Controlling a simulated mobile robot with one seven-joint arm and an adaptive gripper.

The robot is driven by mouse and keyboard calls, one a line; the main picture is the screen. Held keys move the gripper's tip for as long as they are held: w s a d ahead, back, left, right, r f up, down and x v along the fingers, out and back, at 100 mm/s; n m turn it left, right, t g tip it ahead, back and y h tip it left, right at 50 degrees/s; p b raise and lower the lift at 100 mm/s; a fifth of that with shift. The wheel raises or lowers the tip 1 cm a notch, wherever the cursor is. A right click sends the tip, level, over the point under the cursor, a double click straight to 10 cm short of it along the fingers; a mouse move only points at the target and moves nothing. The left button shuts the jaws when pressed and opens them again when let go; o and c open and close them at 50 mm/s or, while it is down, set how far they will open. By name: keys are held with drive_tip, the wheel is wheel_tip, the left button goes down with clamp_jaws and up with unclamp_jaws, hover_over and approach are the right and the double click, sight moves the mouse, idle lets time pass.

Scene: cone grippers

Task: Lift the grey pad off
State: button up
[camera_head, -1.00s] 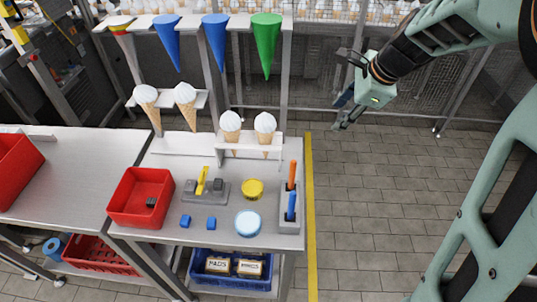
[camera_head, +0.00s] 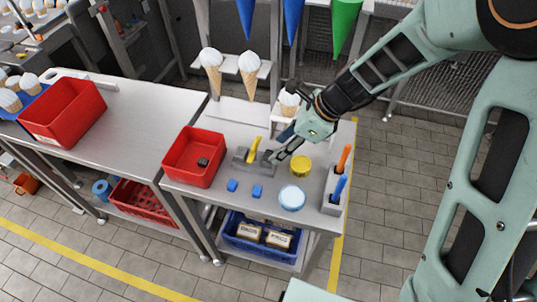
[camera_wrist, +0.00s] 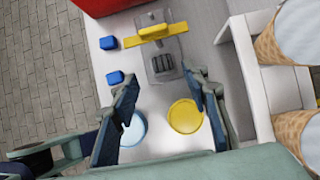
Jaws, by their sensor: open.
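A grey fixture (camera_head: 240,164) with a yellow lever (camera_head: 254,148) stands on the bench. In the wrist view, the lever (camera_wrist: 156,35) lies across the fixture. A dark grey ribbed pad (camera_wrist: 162,63) sits on the fixture, on the near side of the lever in that view. My gripper (camera_wrist: 161,84) is open and empty. Its two fingers are spread to either side in the wrist view, with the pad between and just beyond their tips. In the head view, my gripper (camera_head: 277,146) is at the right end of the fixture and partly hides it. I cannot tell whether it touches the pad.
A red bin (camera_head: 180,180) with a small dark piece stands left of the fixture. Two blue blocks (camera_head: 232,185), a yellow round container (camera_head: 300,166), a pale blue round container (camera_head: 292,197) and a tool holder (camera_head: 331,203) share the bench. Cones (camera_head: 249,67) stand behind.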

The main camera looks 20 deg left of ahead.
sight(268, 153)
drive_tip(key=shift+a+x, duration=0.25)
drive_tip(key=shift+x, duration=2.1)
drive_tip(key=shift+w+r, duration=0.15)
drive_tip(key=shift+c, duration=0.4)
drive_tip(key=c, duration=0.8)
drive_tip(key=shift+c, duration=0.2)
drive_tip(key=shift+r+p, duration=0.15)
drive_tip(key=shift+p, duration=0.15)
